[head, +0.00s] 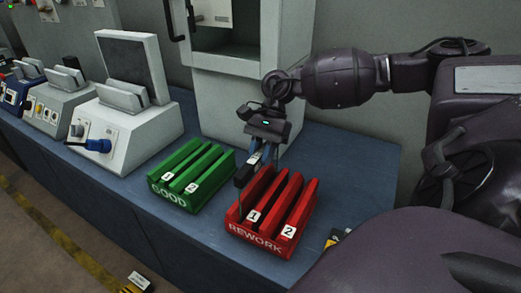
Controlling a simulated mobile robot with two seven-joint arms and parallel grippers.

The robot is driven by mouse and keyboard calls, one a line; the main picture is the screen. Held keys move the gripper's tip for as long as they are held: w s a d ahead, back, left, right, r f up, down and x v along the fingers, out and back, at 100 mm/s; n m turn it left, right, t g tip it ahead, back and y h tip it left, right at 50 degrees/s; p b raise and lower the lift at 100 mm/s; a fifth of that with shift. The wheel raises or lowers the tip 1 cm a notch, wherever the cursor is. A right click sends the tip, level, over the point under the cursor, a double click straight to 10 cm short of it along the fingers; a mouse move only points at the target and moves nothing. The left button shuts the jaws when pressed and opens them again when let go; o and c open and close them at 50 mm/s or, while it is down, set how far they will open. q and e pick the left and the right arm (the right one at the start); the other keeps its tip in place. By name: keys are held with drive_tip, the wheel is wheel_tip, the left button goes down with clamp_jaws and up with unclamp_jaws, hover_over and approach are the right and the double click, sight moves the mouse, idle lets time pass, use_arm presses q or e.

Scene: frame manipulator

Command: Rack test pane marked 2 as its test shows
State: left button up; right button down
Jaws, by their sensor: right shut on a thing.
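My right gripper (262,155) reaches down over the back left of the red REWORK rack (258,234). It is shut on a dark, narrow piece (244,174), which looks like a test pane seen nearly edge-on. Its mark is not readable, and I cannot tell whether it is in a slot or above the rack. The red rack has slots tagged 1 and 2 at its front. The green GOOD rack (171,194) stands to its left, with two white tags and no pane visible in it. My left gripper is not in view.
A white tester (138,132) with an upright dark plate and a blue lever (92,145) stands left of the green rack. More small devices line the bench further left. A tall grey cabinet (232,100) stands behind. The blue bench top (360,165) is clear at right.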

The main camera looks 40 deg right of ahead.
drive_tip(key=shift+f, duration=0.15)
drive_tip(key=c, duration=0.9)
unclamp_jaws()
drive_tip(key=shift+d+r, duration=0.2)
drive_tip(key=v, duration=0.9)
drive_tip(key=shift+w+r, duration=0.1)
drive_tip(key=shift+d+r, duration=0.25)
drive_tip(key=shift+r, duration=0.15)
drive_tip(key=shift+r, duration=0.1)
